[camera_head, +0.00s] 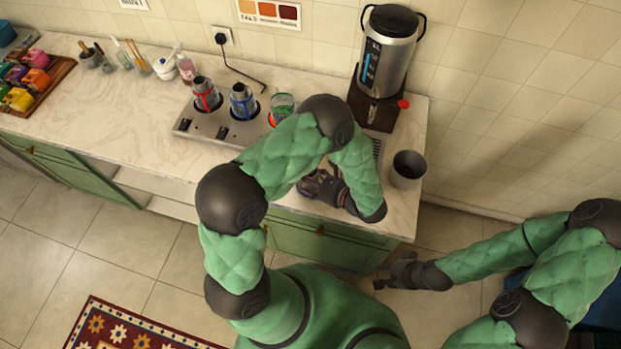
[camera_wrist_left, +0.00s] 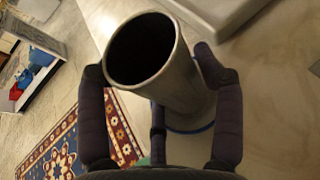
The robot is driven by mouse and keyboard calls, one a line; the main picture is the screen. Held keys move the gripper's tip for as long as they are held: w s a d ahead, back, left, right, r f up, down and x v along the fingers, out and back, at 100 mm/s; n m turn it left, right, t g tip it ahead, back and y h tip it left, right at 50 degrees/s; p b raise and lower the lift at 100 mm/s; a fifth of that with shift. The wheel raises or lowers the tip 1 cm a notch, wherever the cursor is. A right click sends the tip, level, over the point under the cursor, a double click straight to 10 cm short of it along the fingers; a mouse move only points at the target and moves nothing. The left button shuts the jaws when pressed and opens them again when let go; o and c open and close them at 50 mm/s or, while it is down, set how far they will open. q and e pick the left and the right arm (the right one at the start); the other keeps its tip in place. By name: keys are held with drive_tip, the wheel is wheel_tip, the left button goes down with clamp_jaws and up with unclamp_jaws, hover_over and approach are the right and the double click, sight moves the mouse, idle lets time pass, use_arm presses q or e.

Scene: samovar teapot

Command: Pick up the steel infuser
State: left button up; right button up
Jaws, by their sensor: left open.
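A grey steel cylinder (camera_wrist_left: 172,80) with a dark open mouth, which looks like the steel infuser, stands between the fingers of my left gripper (camera_wrist_left: 160,100) in the left wrist view. A blue ring shows at its base. The fingers are open around it; I cannot tell whether any touches it. In the head view my left gripper (camera_head: 325,187) is over the front of the counter, and my own arm hides much of that spot. My right gripper (camera_head: 395,271) hangs in front of the counter, open and empty.
On the marble counter (camera_head: 110,120) stand a burner unit (camera_head: 190,128) with red- and blue-banded steel vessels, a samovar (camera_head: 390,50) and a grey canister (camera_head: 406,172). Jars and a tray of colourful pots (camera_head: 35,78) are at left. A patterned rug (camera_head: 130,325) lies on the floor.

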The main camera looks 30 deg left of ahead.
use_arm(q)
drive_tip(key=c, duration=0.8)
